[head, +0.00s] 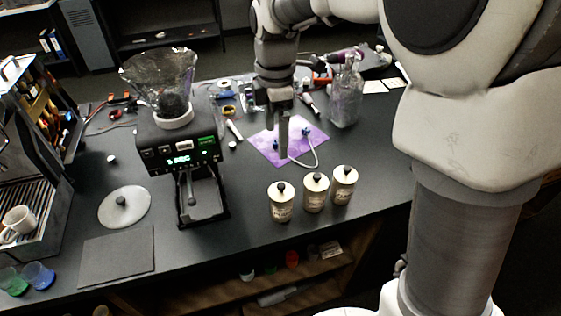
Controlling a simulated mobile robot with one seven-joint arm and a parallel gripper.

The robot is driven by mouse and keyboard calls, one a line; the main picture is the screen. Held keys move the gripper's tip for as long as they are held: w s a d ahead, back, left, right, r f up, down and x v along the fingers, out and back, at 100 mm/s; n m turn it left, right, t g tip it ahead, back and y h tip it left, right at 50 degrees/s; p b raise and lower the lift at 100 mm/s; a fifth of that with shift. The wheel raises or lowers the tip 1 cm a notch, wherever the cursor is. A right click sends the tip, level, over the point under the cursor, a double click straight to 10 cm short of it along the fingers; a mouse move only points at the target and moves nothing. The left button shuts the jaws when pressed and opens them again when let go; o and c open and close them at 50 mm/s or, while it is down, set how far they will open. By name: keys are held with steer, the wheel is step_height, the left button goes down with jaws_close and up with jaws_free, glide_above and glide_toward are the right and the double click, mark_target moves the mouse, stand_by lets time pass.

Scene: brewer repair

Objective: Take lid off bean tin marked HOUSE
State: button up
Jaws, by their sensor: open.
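Three small cream tins stand in a slanting row near the front edge of the dark counter: a left tin (281,206), a middle tin (315,196) and a right tin (343,188). Each has a lid with a dark round knob on top. The labels are too small to read, so I cannot tell which is HOUSE. My gripper (283,150) points down over the purple mat, behind the tins and apart from them. It is open, with nothing seen in it; its fingers overlap from this angle.
A grinder (182,150) with a clear hopper stands left of the tins. A purple mat (262,148) with a curved pale hose lies behind them. A glass bottle (346,95) stands back right. A round knobbed lid (126,207) lies left. The counter right of the tins is clear.

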glide_above(280, 185)
steer(key=f, duration=1.1)
steer(key=shift+w+a+p, duration=0.1)
steer(key=shift+a+p, duration=0.2)
steer(key=shift+d+f+p, duration=0.15)
steer(key=shift+f+p, duration=0.1)
steer(key=shift+f, duration=1.1)
steer(key=shift+d+f+p, duration=0.15)
steer(key=shift+f+p, duration=0.05)
steer(key=shift+f, duration=1.1)
steer(key=c, duration=1.2)
